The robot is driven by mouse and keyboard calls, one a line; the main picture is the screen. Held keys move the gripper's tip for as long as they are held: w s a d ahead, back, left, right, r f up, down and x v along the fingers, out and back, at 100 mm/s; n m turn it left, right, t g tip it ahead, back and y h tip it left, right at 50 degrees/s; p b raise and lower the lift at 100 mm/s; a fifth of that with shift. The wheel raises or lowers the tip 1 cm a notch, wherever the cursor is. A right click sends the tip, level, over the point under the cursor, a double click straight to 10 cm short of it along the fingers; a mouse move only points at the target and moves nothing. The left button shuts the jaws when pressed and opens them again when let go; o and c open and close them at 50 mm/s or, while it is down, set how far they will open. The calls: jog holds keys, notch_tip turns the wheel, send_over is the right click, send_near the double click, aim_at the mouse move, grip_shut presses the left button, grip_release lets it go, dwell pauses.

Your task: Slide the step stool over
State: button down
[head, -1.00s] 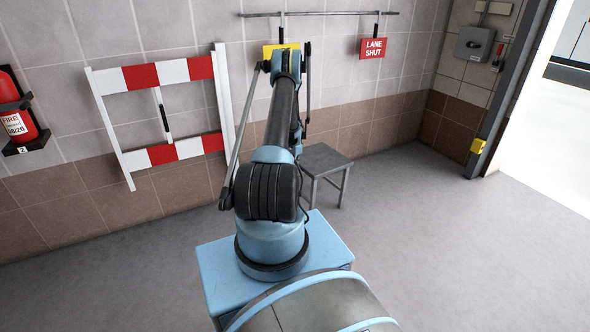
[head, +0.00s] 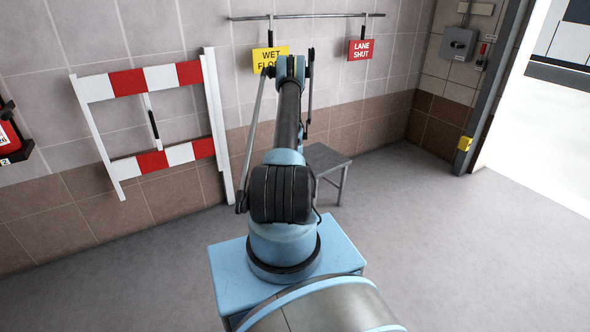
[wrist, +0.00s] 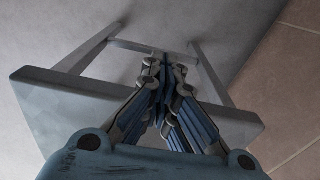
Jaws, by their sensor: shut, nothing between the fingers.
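The step stool (head: 328,158) is a small grey stool with a flat top and thin legs. It stands on the floor near the back wall, and my arm hides its left part in the head view. In the wrist view its top (wrist: 70,105) lies below my gripper, with legs and a crossbar beyond. My gripper (wrist: 164,62) is shut and empty, its fingertips together over the stool's edge. I cannot tell whether they touch it. In the head view my arm hides the fingers.
A yellow sign (head: 269,59) and a red sign (head: 361,50) hang from a rail. A fire extinguisher (head: 8,135) is at far left. The floor (head: 440,230) right of the stool is clear, toward a doorway.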

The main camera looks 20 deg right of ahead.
jog(key=s+a+r, duration=0.1)
jog(key=a+r, duration=0.2)
jog(key=r, duration=0.7)
jog(key=shift+a, duration=0.3)
jog(key=s+a+r+n, duration=0.25)
jog(key=a+r, duration=0.25)
jog(key=r, duration=0.8)
jog(key=s+a+r+n+t, duration=0.1)
jog(key=s+a+r+n, duration=0.1)
jog(key=s+a+r, duration=0.65)
jog(key=s+a+r+n, duration=0.3)
jog(key=s+a+r, duration=0.3)
jog(key=s+r, duration=0.55)
jog(key=s+a+r+n, duration=0.2)
jog(key=s+a, duration=0.1)
jog(key=s, duration=0.6)
jog(key=s+a+r+n, duration=0.2)
jog(key=s+a+r, duration=0.15)
jog(key=s, duration=0.55)
jog(key=s+a+f+n, duration=0.1)
jog(key=s+a+f, duration=0.1)
jog(key=s+f, duration=0.2)
jog(key=s+a+f+n+t, duration=0.1)
jog(key=s+f, duration=0.3)
jog(key=s, duration=0.7)
jog(key=shift+s+a+f+n, duration=0.2)
jog(key=shift+a+f+n, duration=0.2)
jog(key=shift+n, duration=0.35)
